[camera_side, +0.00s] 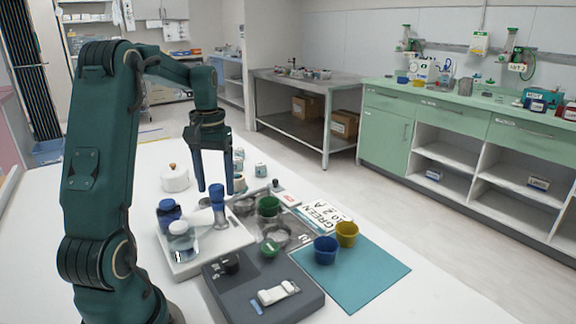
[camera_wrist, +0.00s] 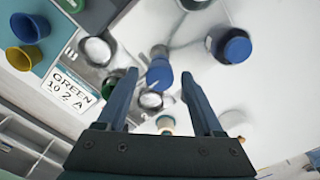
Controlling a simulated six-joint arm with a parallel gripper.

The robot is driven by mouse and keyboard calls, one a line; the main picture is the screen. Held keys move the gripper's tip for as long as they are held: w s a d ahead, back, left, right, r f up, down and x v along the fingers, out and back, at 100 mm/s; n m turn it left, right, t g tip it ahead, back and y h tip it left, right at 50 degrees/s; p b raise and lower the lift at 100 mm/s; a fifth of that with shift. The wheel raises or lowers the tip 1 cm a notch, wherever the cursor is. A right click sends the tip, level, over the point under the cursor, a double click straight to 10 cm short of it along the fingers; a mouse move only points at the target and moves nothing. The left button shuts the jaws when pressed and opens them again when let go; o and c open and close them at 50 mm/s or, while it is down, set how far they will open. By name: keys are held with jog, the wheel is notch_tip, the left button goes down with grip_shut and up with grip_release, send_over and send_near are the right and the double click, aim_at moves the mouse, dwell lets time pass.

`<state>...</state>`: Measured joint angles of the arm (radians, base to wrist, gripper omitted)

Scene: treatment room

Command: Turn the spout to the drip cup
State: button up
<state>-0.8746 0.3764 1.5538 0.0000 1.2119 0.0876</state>
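In the side view, a blue knob-like piece, which looks like the spout (camera_side: 217,194), stands on a grey post on a white base plate (camera_side: 190,263). My gripper (camera_side: 214,188) points down just above it, fingers apart and empty. In the wrist view, the blue piece (camera_wrist: 160,72) lies between and beyond the fingertips of my gripper (camera_wrist: 160,78); I cannot tell whether they touch it. A green cup (camera_side: 269,206) stands to its right, beside a round metal dish (camera_side: 275,236). I cannot tell which vessel is the drip cup.
A blue cup (camera_side: 326,250) and a yellow cup (camera_side: 347,234) stand on a teal mat (camera_side: 365,278). A card reading GREEN (camera_side: 322,215) lies behind them. A dark grey box (camera_side: 240,290) is in front.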

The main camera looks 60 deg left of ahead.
grip_shut()
jog(key=shift+r, duration=0.1)
dwell(1.1)
